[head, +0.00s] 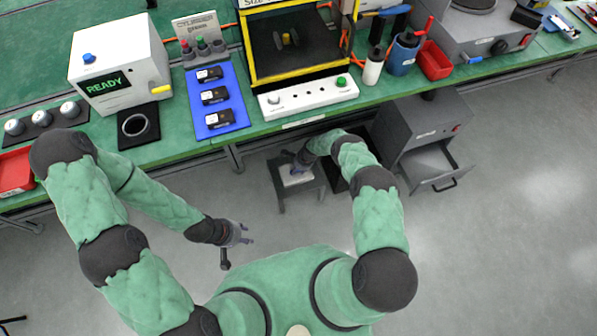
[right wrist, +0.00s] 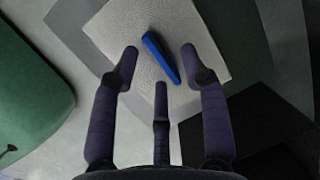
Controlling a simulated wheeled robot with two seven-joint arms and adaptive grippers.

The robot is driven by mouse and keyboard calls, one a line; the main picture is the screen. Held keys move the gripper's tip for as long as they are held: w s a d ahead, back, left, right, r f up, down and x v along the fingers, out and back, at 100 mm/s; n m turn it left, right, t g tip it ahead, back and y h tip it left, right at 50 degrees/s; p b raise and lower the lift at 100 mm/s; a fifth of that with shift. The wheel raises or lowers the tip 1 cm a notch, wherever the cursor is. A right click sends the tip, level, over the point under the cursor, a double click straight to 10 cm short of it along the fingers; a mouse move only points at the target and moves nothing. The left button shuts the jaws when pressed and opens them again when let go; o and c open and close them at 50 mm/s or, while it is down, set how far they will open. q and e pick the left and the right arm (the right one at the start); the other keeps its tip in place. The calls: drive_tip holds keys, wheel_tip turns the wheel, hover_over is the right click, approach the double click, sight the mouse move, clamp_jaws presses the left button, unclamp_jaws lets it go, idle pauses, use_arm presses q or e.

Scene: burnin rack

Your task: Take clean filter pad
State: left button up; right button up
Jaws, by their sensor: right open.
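A pale, square, textured pad (head: 298,178), which looks like the clean filter pad, lies on a small dark stool (head: 281,188) in front of the bench. In the right wrist view the pad (right wrist: 212,30) fills the upper middle, with a blue bar (right wrist: 160,57) lying across it. My right gripper (head: 298,168) is over the stool.
A grey cabinet (head: 413,125) with an open drawer (head: 437,168) stands right of the stool. A dark open bin (head: 338,178) is between them. The green bench (head: 300,138) holds a READY box (head: 115,70), a blue tray (head: 212,75) and a yellow-framed machine (head: 250,60). Floor at right is clear.

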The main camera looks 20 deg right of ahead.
drive_tip(key=shift+a+f, duration=0.2)
drive_tip(key=shift+f, duration=0.25)
clamp_jaws()
drive_tip(key=shift+r, duration=0.15)
